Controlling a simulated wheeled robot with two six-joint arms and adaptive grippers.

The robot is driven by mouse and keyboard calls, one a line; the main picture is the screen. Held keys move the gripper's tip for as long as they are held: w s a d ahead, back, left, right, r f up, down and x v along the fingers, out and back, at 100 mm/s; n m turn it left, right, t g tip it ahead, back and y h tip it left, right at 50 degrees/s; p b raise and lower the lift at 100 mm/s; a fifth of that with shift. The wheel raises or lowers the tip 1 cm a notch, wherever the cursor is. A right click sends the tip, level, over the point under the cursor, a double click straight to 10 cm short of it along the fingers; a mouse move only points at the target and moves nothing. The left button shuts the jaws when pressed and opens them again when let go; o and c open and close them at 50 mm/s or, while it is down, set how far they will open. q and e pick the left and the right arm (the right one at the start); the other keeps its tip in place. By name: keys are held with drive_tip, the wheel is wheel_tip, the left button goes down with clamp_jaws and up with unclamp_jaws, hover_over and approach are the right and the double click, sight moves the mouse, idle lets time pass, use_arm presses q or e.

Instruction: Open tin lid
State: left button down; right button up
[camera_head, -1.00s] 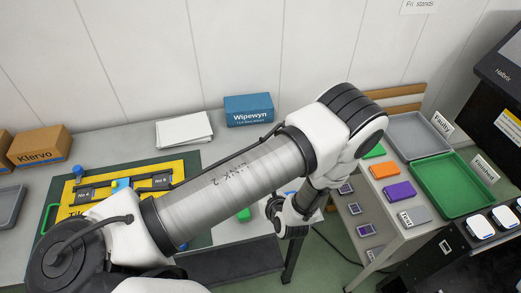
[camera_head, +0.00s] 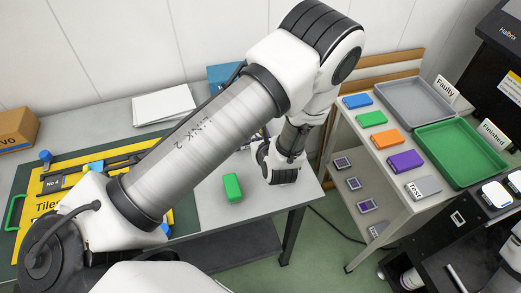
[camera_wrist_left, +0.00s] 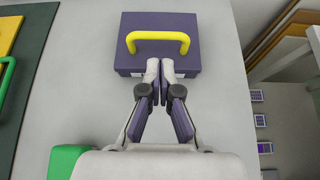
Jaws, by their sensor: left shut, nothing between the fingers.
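The tin is a dark purple box with a flat lid (camera_wrist_left: 182,22) and a yellow arched handle (camera_wrist_left: 158,37). It lies at the top middle of the left wrist view. In the head view my left arm hides most or all of it. My left gripper (camera_wrist_left: 159,68) has its fingertips together, with nothing held. The tips overlap the near edge of the lid in the picture, below the handle. I cannot tell whether they touch it. In the head view the left gripper (camera_head: 281,172) hangs at the table's right part. My right gripper is not in view.
A green block (camera_head: 232,187) lies on the table left of the gripper. The table's right edge is close, with a gap before a side stand holding coloured blocks, a grey tray (camera_head: 416,86) and a green tray (camera_head: 462,184). A yellow board (camera_head: 40,222) lies left.

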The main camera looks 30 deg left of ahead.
use_arm(q)
drive_tip(key=p+x, duration=0.1)
drive_tip(key=x, duration=0.3)
drive_tip(key=shift+w+a+f, duration=0.1)
drive_tip(key=shift+w+a, duration=0.05)
drive_tip(key=shift+a, duration=0.15)
drive_tip(key=shift+d, duration=0.15)
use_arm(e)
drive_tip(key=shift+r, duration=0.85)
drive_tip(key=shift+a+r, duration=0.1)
